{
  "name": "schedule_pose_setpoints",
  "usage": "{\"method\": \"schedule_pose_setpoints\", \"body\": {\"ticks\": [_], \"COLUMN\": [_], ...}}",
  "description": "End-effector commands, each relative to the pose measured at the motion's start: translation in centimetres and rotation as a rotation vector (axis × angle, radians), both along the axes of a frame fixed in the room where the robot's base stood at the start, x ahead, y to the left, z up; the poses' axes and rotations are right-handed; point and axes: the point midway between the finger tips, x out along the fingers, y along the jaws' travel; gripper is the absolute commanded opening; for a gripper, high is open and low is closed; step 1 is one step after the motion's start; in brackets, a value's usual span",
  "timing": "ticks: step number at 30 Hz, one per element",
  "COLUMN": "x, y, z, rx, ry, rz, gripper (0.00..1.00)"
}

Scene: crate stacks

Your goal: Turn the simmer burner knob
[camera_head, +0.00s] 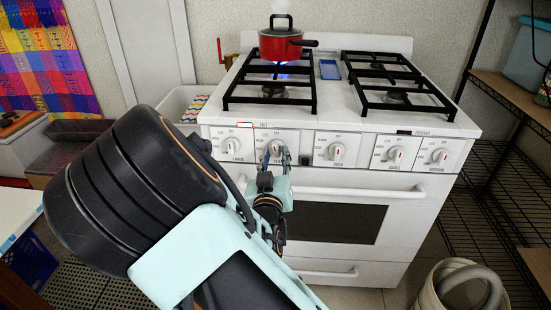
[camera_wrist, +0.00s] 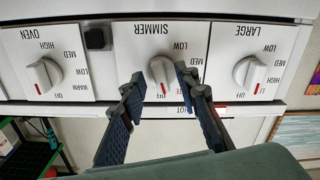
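The simmer knob (camera_wrist: 161,72) is white with a red mark that sits by the OFF label in the wrist view, which is upside down. My gripper (camera_wrist: 159,74) is open, with one dark fingertip on each side of the knob. Whether the fingertips touch it I cannot tell. In the head view my gripper (camera_head: 276,158) is at the second knob from the left on the white stove (camera_head: 420,122) and partly hides it.
The large knob (camera_wrist: 250,72) and oven knob (camera_wrist: 43,76) flank the simmer knob. A red pot (camera_head: 280,45) stands over a blue flame on the back left burner. The oven handle (camera_head: 350,191) runs below the knobs. A bucket (camera_head: 440,285) stands at lower right.

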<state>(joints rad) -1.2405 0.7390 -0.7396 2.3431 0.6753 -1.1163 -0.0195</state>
Motion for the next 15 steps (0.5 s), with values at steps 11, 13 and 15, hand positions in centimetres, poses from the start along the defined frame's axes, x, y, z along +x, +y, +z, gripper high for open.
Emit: {"method": "schedule_pose_setpoints", "body": {"ticks": [11, 13, 15], "x": [0.21, 0.20, 0.20], "y": [0.02, 0.01, 0.01], "z": [0.01, 0.00, 0.00], "rx": [0.000, 0.000, 0.000], "ry": [0.000, 0.000, 0.000], "rz": [0.001, 0.001, 0.001], "gripper": [0.20, 0.12, 0.05]}}
